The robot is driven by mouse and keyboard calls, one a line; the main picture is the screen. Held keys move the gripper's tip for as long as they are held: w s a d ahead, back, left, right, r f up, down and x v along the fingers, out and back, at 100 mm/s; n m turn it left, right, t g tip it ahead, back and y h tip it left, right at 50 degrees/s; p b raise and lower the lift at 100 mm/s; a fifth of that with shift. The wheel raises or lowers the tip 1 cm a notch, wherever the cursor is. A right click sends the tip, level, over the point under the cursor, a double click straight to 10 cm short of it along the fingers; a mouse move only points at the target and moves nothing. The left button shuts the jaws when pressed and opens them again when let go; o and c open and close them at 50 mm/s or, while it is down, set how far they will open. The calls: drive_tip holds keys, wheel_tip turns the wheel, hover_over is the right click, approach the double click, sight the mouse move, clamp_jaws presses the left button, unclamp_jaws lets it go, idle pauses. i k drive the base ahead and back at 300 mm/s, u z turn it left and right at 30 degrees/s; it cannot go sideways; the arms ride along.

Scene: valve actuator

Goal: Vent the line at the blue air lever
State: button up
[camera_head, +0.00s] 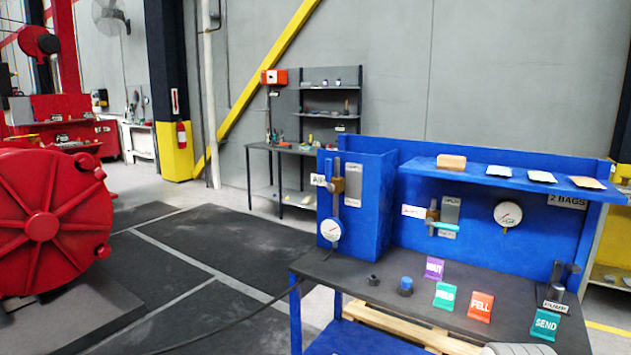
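A blue lever (329,172) stands upright beside a brass valve body (339,186) on the left face of the blue bench's cabinet. My gripper is not in view, and nothing touches the lever.
A second valve with a teal lever (443,227) and another gauge (508,214) are on the back panel. Coloured tags, including an orange one (480,307), stand on the dark benchtop (390,295). A dark hose (235,322) crosses the floor. Floor left of the bench is mostly open.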

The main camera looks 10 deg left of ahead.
sight(330, 187)
drive_tip(key=u, duration=0.5)
drive_tip(key=k, duration=1.3)
drive_tip(key=u, duration=0.5)
drive_tip(key=i, duration=1.3)
drive_tip(key=u, duration=0.45)
drive_tip(key=i, duration=1.65)
drive_tip(key=z, duration=0.85)
drive_tip(key=i, duration=1.2)
drive_tip(key=z, duration=0.8)
drive_tip(key=k, duration=0.8)
